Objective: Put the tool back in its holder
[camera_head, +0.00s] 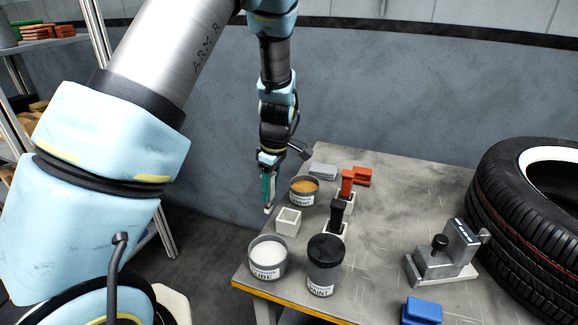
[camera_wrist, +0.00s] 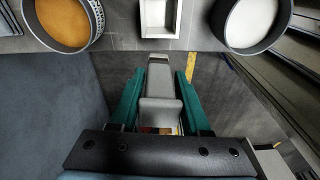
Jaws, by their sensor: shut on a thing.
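My gripper (camera_head: 268,188) hangs over the left edge of the table, pointing down. Its two teal fingers (camera_wrist: 160,78) are shut on a light grey tool (camera_wrist: 159,108), which lies between them in the wrist view. Only the pale tip of the tool (camera_head: 267,210) shows below the fingers in the head view. An empty white square holder (camera_head: 288,222) stands on the table just right of the tool. It also shows in the wrist view (camera_wrist: 146,30), ahead of the tool tip and apart from it.
An orange-filled tub (camera_head: 303,200) stands behind the holder, a white-filled tub (camera_head: 267,268) in front. A tyre (camera_head: 530,210) is at far right.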

